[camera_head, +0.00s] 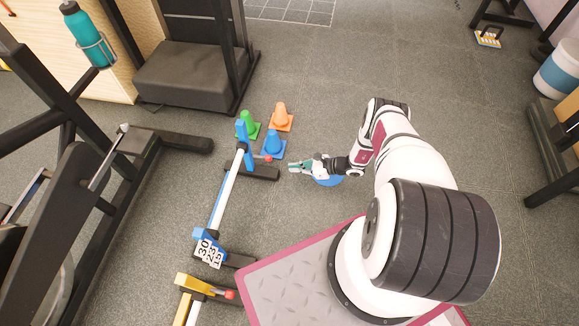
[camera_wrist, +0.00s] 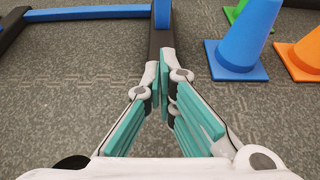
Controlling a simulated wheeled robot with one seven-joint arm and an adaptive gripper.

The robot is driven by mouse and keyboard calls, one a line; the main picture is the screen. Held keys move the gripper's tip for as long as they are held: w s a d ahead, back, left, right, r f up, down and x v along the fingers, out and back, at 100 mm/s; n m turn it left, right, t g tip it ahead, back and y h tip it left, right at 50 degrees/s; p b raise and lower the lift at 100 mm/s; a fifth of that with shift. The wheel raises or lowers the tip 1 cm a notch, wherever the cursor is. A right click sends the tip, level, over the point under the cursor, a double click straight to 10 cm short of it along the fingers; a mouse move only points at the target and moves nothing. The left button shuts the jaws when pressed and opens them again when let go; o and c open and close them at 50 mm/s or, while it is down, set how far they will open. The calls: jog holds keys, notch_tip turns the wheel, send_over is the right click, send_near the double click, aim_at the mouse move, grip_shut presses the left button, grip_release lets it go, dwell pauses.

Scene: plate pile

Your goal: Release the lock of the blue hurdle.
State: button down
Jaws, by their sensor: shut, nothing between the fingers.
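The blue hurdle (camera_head: 223,193) stands on the floor left of centre in the head view, with a white bar, blue end posts and black feet. A small red knob (camera_head: 268,158) shows by its far post; I cannot tell whether it is the lock. My gripper (camera_head: 292,168) is right of the far black foot, apart from the knob, pointing left. In the wrist view my gripper (camera_wrist: 164,75) is shut and empty, its teal fingers together. The hurdle's blue post (camera_wrist: 162,14) and black foot (camera_wrist: 160,42) lie ahead of the fingertips. The red knob does not show there.
A yellow hurdle (camera_head: 197,284) stands nearer. Gym machines (camera_head: 150,140) line the left. A blue round thing (camera_head: 328,181) lies under my gripper.

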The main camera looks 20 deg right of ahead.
aim_at(262, 157)
jog(key=b+x, duration=0.3)
jog(key=x, duration=0.5)
jog(key=shift+a+f, duration=0.2)
notch_tip(262, 157, up, 2)
jog(key=shift+w+r, duration=0.1)
jog(key=shift+w, duration=0.1)
jog(key=shift+a+r, duration=0.15)
jog(key=shift+r, duration=0.85)
jog(key=shift+r, duration=0.1)
